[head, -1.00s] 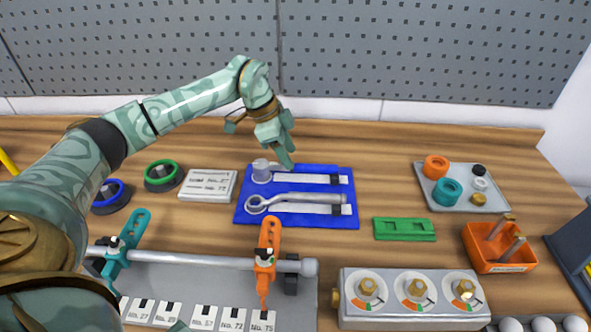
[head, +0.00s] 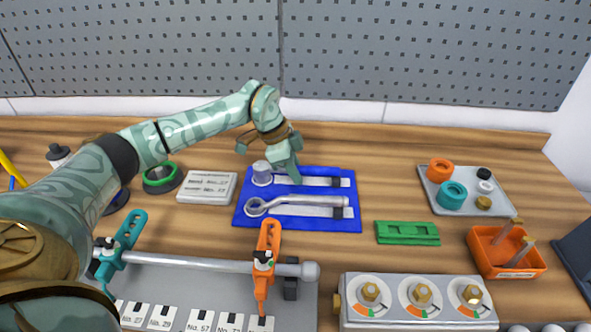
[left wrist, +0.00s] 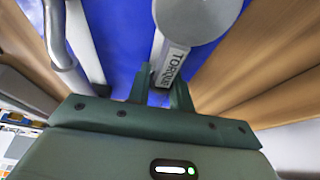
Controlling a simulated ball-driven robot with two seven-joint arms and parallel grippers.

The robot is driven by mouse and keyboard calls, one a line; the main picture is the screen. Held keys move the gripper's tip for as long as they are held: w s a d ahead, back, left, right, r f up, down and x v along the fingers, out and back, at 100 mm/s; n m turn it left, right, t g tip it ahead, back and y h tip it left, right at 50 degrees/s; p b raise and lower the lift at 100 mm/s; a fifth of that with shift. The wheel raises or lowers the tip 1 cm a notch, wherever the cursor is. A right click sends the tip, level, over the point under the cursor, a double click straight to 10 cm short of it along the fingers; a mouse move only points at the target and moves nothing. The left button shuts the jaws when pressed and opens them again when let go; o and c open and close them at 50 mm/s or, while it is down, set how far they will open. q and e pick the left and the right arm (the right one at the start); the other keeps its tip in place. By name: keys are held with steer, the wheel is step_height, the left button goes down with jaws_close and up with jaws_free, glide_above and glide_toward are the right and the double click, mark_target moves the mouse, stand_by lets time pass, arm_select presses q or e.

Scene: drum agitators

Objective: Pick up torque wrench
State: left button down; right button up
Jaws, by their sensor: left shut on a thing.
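The torque wrench lies in the upper row of the blue mat (head: 243,218). Its piece marked TORQUE (left wrist: 172,62) shows between my fingertips in the left wrist view. A round grey top (left wrist: 195,14) is just beyond it; this looks like the grey cylinder (head: 262,174) at the mat's upper left. My left gripper (head: 290,177) is low over the mat, right of that cylinder, and shut on the marked piece. Its fingers hide part of the piece. I cannot tell any gap below it. My right gripper is not in view.
A silver ring-ended wrench (head: 295,201) lies close in front on the same mat. A white labelled block (head: 207,186) is left, a green block (head: 407,232) right. A rail with an orange clamp (head: 266,262) stands in front. Bare wood lies behind the mat.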

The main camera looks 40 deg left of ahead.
arm_select(q)
steer(key=shift+r, duration=0.1)
steer(key=shift+r, duration=0.3)
step_height(320, 180, up, 2)
steer(key=shift+r+p, duration=0.2)
steer(key=shift+p, duration=0.5)
steer(key=s+d+r+p, duration=0.3)
steer(key=s+d+r, duration=0.2)
steer(key=s+r, duration=0.5)
steer(key=s, duration=0.3)
steer(key=c, duration=2)
jaws_free()
steer(key=shift+d, duration=0.1)
jaws_close()
